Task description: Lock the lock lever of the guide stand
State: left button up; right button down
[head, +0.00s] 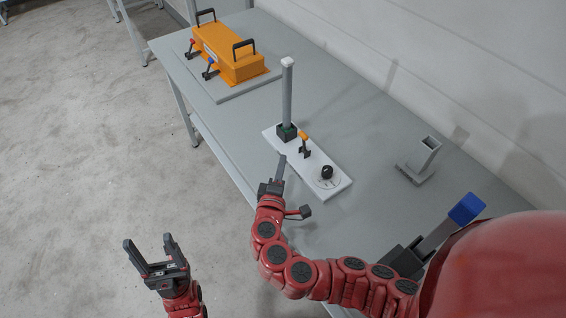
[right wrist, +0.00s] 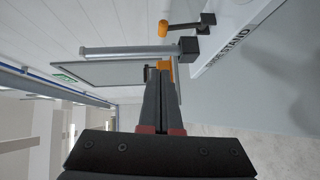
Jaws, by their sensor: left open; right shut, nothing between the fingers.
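The guide stand's white base plate (head: 336,181) lies on the grey table, with a grey post (head: 287,92) upright in a dark block. Beside the post, the lock lever (head: 304,138) stands roughly upright with its orange tip on top. The lever's orange tip (right wrist: 163,28) and the post (right wrist: 130,49) also show in the right wrist view. My right gripper (head: 282,160) is shut and empty at the plate's near edge, apart from the lever; its closed fingers (right wrist: 166,72) show in the wrist view. My left gripper (head: 148,245) is open and empty over the floor.
A black knob on a round dial (head: 326,173) sits at the plate's right end. An orange case (head: 230,55) with black handles stands at the far left of the table. A wall runs behind.

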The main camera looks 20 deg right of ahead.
aim_at(299, 134)
jog(key=w+d+p, duration=0.1)
jog(key=w+d, duration=0.1)
jog(key=w+d+p, duration=0.2)
jog(key=w+d+f+p, duration=0.1)
jog(key=w+d, duration=0.1)
jog(key=w, duration=0.1)
jog(key=shift+w+d+p, duration=0.1)
jog(key=shift+d+p, duration=0.1)
jog(key=shift+p, duration=0.1)
